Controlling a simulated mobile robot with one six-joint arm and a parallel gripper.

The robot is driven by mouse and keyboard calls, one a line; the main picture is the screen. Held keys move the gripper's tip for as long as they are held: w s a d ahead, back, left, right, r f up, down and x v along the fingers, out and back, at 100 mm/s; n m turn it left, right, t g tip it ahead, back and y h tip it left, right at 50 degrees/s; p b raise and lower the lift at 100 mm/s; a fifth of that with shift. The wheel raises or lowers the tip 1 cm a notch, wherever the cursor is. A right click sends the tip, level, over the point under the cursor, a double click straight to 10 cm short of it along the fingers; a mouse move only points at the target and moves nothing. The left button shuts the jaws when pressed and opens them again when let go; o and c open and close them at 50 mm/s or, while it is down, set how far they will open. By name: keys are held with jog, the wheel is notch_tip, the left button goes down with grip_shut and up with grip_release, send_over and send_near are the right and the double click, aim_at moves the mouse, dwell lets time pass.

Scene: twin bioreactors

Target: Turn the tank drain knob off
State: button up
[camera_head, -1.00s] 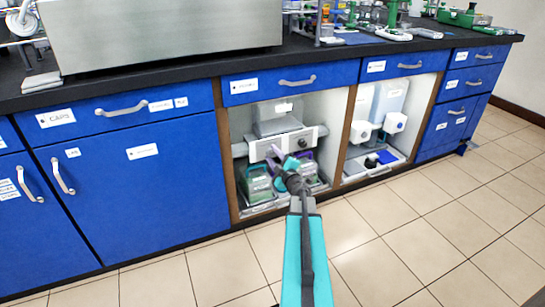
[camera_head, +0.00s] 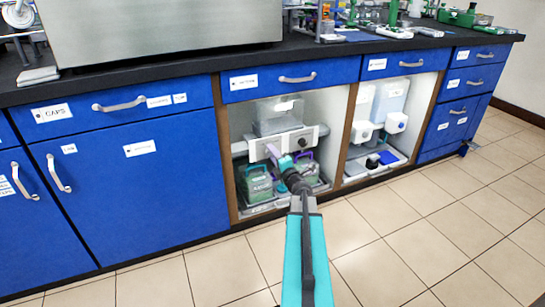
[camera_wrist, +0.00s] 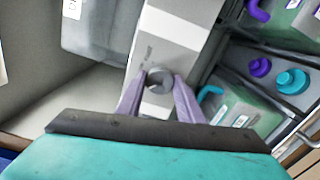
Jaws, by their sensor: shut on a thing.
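The drain knob (camera_wrist: 159,80), small, round and grey, sits on a pale panel (camera_wrist: 175,32) in the wrist view. My gripper (camera_wrist: 159,83) has one lavender finger on each side of it and is shut on it. In the head view my gripper (camera_head: 271,151) reaches into the open middle cabinet, at the front panel (camera_head: 293,139) under the grey translucent tank (camera_head: 280,116). There the held knob is hidden behind the fingers. A second dark knob (camera_head: 304,141) shows to the right on that panel.
Green containers (camera_head: 257,184) stand in a tray below the panel, close under my gripper. Wooden cabinet posts (camera_head: 226,160) flank the opening. The right bay holds white dispensers (camera_head: 395,123). The tiled floor (camera_head: 400,240) in front is clear.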

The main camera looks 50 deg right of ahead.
dwell(0.4)
jog(key=o, duration=1.1)
jog(key=shift+p+v, duration=3.6)
jog(key=shift+v, duration=3.25)
